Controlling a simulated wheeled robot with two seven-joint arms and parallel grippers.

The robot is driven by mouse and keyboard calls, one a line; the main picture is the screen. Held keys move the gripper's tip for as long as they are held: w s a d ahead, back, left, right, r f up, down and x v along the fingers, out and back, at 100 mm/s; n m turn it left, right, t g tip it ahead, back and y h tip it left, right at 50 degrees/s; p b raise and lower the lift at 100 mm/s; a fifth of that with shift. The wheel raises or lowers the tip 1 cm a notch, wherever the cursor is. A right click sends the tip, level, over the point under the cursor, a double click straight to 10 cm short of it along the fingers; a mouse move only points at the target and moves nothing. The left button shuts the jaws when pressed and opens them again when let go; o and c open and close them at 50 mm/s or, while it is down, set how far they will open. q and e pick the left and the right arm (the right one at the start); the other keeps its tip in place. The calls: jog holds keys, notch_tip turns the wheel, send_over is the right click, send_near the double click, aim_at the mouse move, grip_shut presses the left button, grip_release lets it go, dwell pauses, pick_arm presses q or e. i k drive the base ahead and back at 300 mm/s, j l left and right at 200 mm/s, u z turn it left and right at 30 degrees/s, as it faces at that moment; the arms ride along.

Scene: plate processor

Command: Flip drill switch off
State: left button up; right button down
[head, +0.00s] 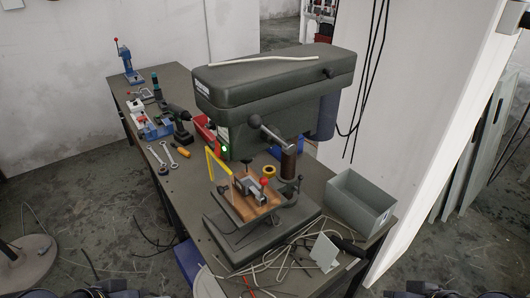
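A dark green drill press (275,80) stands on the workbench. A small glowing green spot (224,149) shows on the left side of its head, below the housing; it appears to belong to the drill switch. The switch's own shape is too small to make out. A yellow bent frame (218,161) stands just below and left of the green spot. My grippers are not visible; only dark parts of my arms show at the bottom left and bottom right edges, well apart from the drill.
The workbench (165,190) holds a cordless drill (180,125), wrenches (162,155) and a red bin (205,132) behind the press. A grey open box (357,203) stands at the right. Loose cables lie along the front. A white wall panel (440,110) rises on the right.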

aim_at(218, 150)
jog(key=j+z, duration=0.2)
jog(key=j, duration=0.75)
jog(key=i+j+z, duration=0.1)
jog(key=i+j, duration=0.1)
jog(key=j, duration=0.1)
